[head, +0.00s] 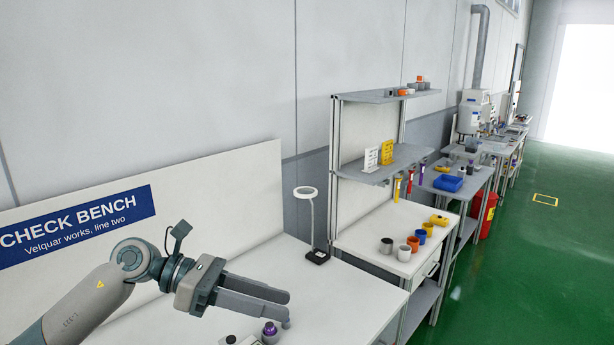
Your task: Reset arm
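My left gripper (288,309) reaches in from the lower left, over the white check bench (352,290). Its two grey fingers point right and stand apart, with nothing seen between them. A small dark item with a purple top (270,331) is just below the fingers at the bottom edge. I cannot tell its exact distance from them. My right gripper is not in view.
A ring lamp (307,192) stands on the bench's far end. Beyond it, a shelved workstation (362,238) holds several coloured cups, with a blue bin (448,183) and a red container (483,215) further on. The green floor (530,260) at right is clear.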

